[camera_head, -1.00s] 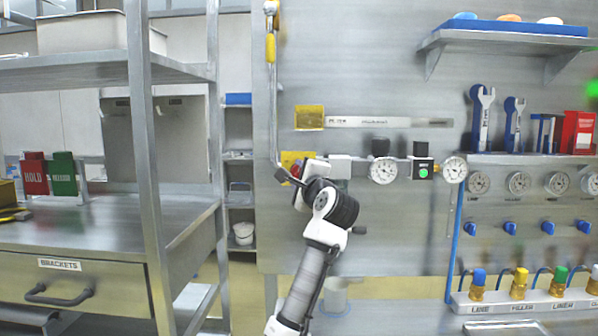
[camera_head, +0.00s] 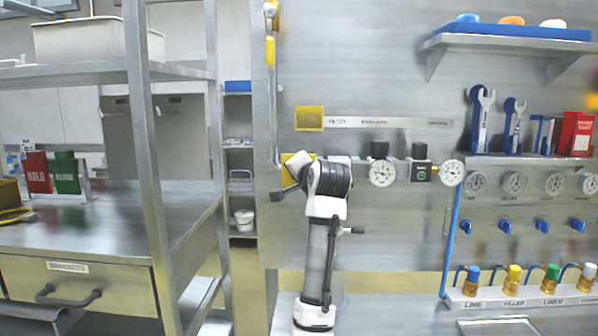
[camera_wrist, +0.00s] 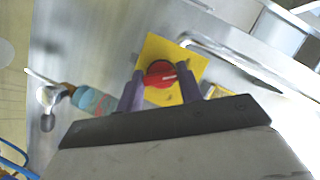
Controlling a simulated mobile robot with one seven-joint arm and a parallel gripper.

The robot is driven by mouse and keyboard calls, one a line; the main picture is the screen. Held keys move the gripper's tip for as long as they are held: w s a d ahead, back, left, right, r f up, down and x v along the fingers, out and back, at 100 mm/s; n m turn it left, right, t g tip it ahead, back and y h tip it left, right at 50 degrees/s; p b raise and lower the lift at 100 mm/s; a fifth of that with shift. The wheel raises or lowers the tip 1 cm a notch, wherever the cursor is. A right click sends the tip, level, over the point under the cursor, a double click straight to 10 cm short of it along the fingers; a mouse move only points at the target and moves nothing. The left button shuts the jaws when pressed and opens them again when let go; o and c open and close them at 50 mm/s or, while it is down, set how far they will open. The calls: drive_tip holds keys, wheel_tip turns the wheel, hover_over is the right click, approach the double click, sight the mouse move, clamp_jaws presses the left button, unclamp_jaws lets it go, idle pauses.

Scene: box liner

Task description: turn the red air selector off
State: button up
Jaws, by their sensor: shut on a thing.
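The red air selector (camera_wrist: 157,74) is a round red knob with a pale pointer mark on a yellow plate (camera_wrist: 190,63) in the wrist view. My gripper (camera_wrist: 160,84) has its two purple fingers on either side of the knob and is shut on it. In the head view the yellow plate (camera_head: 296,163) shows only in part, at the left end of the wall rail. There my arm and wrist hide the red knob and the fingertips.
Right of my arm, gauges (camera_head: 382,171) and a dark valve block with a green light (camera_head: 421,172) sit on the rail. A tall pipe with a yellow handle (camera_head: 270,50) rises above. A metal shelf unit (camera_head: 145,150) stands at the left.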

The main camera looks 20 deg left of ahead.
drive_tip(key=shift+n+h+p, duration=0.35)
drive_tip(key=shift+n+h, duration=0.05)
drive_tip(key=shift+n, duration=0.3)
drive_tip(key=o, duration=1)
drive_tip(key=shift+s, duration=0.15)
drive_tip(key=b+v, duration=0.4)
drive_tip(key=v, duration=0.9)
drive_tip(key=shift+s+r+b, duration=0.2)
drive_tip(key=shift+b, duration=0.2)
drive_tip(key=shift+d, duration=0.15)
